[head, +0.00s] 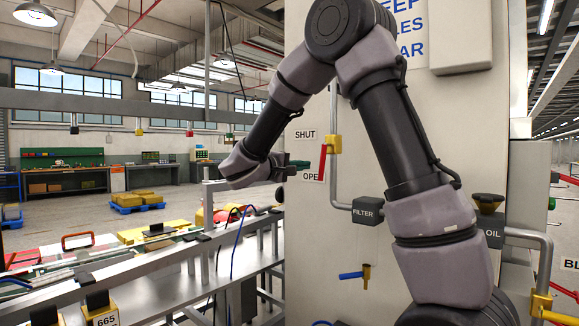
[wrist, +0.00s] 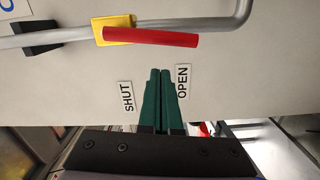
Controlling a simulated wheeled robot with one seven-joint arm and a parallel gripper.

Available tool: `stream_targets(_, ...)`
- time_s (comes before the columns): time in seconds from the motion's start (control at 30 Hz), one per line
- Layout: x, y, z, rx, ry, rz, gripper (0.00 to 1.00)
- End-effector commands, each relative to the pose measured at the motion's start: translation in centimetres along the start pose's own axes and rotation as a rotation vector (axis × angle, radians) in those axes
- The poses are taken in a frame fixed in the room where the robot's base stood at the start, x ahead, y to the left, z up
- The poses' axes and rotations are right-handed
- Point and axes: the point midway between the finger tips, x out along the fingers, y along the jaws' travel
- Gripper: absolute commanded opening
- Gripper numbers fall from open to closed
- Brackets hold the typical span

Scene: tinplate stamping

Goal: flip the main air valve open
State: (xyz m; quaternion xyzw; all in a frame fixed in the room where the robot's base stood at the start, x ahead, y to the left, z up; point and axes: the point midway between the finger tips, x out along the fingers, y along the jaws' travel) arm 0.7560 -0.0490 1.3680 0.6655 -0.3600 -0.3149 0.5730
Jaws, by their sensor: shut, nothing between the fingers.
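The main air valve has a yellow body (head: 333,144) on a grey vertical pipe and a red lever (head: 322,163). In the head view the lever hangs down along the pipe, its free end beside the OPEN label (head: 312,176); the SHUT label (head: 305,134) is higher. In the wrist view the red lever (wrist: 150,37) runs nearly parallel to the pipe, its free end toward the OPEN side. My gripper (head: 307,164) is left of the lever. Its green fingers (wrist: 160,71) are together and empty, between the labels, with a gap to the lever.
A FILTER box (head: 368,211) sits on the pipe lower down. A small blue-handled valve (head: 352,275) is below it, and an OIL unit (head: 490,230) is at right. A metal conveyor line (head: 160,280) runs at the left.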

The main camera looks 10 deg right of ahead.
Motion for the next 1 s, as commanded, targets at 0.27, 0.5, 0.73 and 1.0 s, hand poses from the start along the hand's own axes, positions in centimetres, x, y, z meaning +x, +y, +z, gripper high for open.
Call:
stream_targets(0.27,0.4,0.0,2.0,0.000,0.001,-0.001,0.00)
stream_targets(0.5,0.5,0.0,2.1,0.001,0.000,-0.001,0.00)
stream_targets(0.73,0.6,-0.1,3.5,-0.077,0.000,0.003,0.00)
stream_targets(1.0,0.8,-0.2,4.3,-0.087,-0.007,0.003,0.00)
